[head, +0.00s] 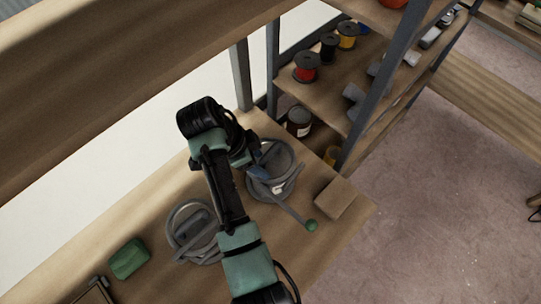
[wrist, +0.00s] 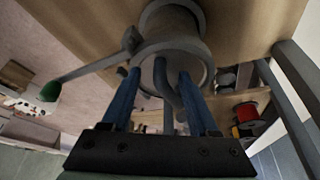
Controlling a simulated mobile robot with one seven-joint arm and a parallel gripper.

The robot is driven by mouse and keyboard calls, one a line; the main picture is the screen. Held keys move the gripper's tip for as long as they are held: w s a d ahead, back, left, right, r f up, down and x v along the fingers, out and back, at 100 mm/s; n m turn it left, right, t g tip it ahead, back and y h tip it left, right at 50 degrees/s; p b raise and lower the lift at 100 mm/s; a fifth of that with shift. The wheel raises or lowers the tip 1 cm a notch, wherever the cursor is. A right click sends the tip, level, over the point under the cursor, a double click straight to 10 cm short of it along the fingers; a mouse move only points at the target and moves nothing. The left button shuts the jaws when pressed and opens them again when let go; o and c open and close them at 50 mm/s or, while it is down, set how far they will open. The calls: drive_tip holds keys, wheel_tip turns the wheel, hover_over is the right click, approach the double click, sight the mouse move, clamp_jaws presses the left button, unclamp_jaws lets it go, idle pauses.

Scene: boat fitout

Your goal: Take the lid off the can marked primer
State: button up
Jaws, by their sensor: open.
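I cannot read the word primer on anything. A dark can (head: 299,121) with a pale label stands on the lower shelf. A grey round drum-like object (head: 287,157) stands on the bench, with a lever ending in a green knob (head: 311,225). The drum also shows in the wrist view (wrist: 172,22), with a curved grey bar (wrist: 166,92) towards me. My gripper (head: 259,173) is open over this drum. In the wrist view its blue fingers (wrist: 161,75) are on either side of the bar; I cannot tell if they touch it.
A second grey round object (head: 172,232) stands on the bench to the left. A green block (head: 129,258) and a tan block (head: 335,198) lie on the bench. Shelving with spools (head: 306,68) stands behind. Open floor (head: 440,210) is at right.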

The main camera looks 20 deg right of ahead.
drive_tip(key=shift+d+f, duration=0.1)
drive_tip(key=shift+f, duration=0.2)
clamp_jaws()
drive_tip(key=shift+r, duration=0.1)
